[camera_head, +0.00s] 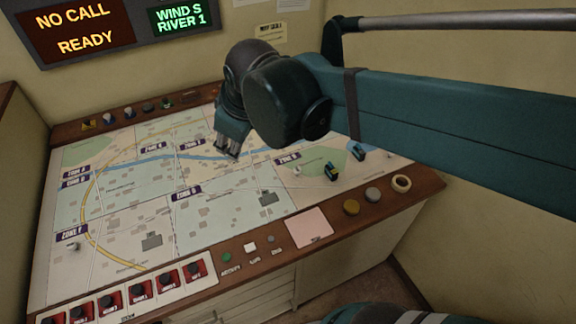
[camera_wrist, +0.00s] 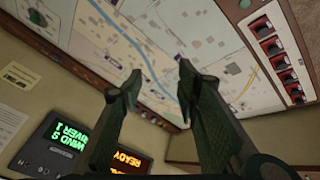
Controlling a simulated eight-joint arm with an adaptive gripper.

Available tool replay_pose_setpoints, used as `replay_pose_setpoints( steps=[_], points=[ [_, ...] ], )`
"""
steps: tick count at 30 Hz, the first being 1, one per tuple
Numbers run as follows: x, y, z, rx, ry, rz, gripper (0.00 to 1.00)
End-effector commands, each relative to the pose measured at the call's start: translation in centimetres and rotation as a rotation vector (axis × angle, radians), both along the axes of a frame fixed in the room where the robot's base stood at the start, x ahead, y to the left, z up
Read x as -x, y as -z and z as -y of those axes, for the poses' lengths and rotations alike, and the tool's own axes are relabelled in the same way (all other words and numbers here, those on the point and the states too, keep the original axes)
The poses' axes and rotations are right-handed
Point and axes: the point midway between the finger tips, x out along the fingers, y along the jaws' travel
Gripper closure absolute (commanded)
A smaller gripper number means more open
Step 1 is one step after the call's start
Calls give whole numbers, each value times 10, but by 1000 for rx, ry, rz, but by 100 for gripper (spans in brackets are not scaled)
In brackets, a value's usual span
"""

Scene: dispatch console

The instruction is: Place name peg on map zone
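The map (camera_head: 110,215) covers the sloped console top and is split into zones with dark blue labels, such as the Zone F label (camera_head: 72,233) at the left. A dark peg-like piece with yellow (camera_head: 331,172) stands on the right part of the map. A blue piece (camera_head: 358,152) stands farther right. Which piece is the name peg I cannot tell. My gripper (camera_head: 228,143) is over the back middle of the map, apart from these pieces. In the wrist view my gripper (camera_wrist: 159,78) has its fingers spread with nothing between them; the map (camera_wrist: 185,35) lies beyond.
Small knobs or pegs (camera_head: 129,113) line the back wooden rail. Red switches (camera_head: 138,289) run along the front left. A pink pad (camera_head: 309,228), round buttons (camera_head: 351,207) and a tape-like ring (camera_head: 401,183) lie along the front right. Lit signs (camera_head: 80,30) hang behind.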

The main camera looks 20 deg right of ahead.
Motion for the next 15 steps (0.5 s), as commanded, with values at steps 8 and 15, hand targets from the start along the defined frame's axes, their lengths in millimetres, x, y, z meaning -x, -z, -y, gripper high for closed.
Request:
replay_pose_setpoints(
  steps=[8, 15],
  points=[
    [44, 12, 46, -121, 260, 32, 67],
    [79, 27, 77, -227, 475, 65, 67]
  ],
)
